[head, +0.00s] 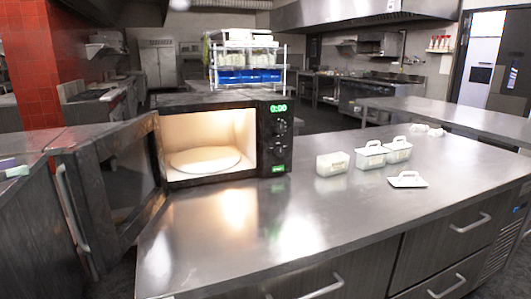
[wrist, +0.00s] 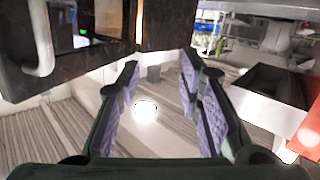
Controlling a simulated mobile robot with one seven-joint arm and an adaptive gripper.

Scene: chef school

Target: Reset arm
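My gripper (wrist: 160,78) shows in the wrist view with its purple-padded fingers spread apart and nothing between them. My arm and gripper are not in the head view. A dark microwave (head: 274,150) stands on the steel counter in the head view. Its door (head: 118,185) is swung open to the left, and its cavity is lit and shows only a round plate. A dark panel with a pale curved handle (wrist: 42,40) is at the upper left of the wrist view; I cannot tell if it touches my gripper.
White containers (head: 370,155), some with handled lids, and a loose lid (head: 407,180) sit on the counter's (head: 270,225) right part. The counter's front middle is clear. A rack with blue bins (head: 248,75) stands behind the microwave. A dark box-like shape (wrist: 268,85) is right in the wrist view.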

